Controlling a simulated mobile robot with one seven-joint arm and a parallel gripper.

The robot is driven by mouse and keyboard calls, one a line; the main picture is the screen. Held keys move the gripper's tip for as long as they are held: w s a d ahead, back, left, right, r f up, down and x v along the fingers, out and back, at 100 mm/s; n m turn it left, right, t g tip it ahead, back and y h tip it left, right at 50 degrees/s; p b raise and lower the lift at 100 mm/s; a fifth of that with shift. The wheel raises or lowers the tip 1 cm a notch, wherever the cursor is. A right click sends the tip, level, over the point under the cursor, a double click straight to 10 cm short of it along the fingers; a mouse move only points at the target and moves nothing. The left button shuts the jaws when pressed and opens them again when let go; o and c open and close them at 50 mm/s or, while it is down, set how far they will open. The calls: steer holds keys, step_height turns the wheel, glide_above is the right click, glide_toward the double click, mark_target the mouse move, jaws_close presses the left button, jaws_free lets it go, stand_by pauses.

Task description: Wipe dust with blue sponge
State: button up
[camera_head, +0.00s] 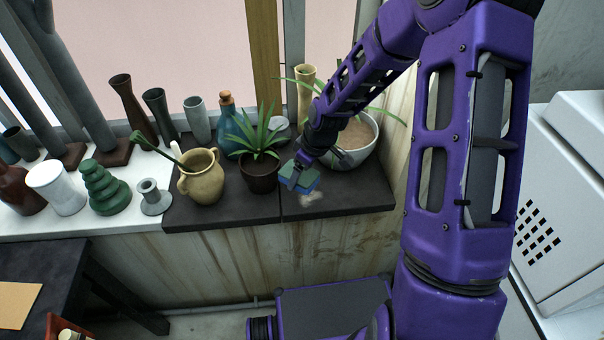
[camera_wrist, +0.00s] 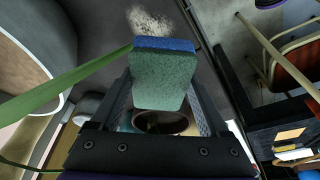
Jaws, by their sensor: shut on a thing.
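My gripper (camera_head: 293,178) is shut on the sponge (camera_head: 302,177), which has a green face and a blue layer. In the wrist view, the sponge (camera_wrist: 163,75) sits between the two fingers of my gripper (camera_wrist: 165,95). The dust (camera_head: 311,197) is a pale patch on the dark slab (camera_head: 350,203), just in front of and below the sponge. In the wrist view, the dust (camera_wrist: 149,22) lies just beyond the sponge's blue edge. I cannot tell whether the sponge touches the slab.
A dark plant pot (camera_head: 259,178) stands just left of my gripper, and a pale bowl planter (camera_head: 354,152) stands behind it. A yellow jug (camera_head: 203,178) is farther left. The slab's front edge is close to the dust. A wall borders the slab's right side.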

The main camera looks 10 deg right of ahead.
steer(key=shift+f+b, duration=0.25)
steer(key=shift+b, duration=0.7)
steer(key=shift+s+b, duration=0.25)
steer(key=shift+b, duration=0.85)
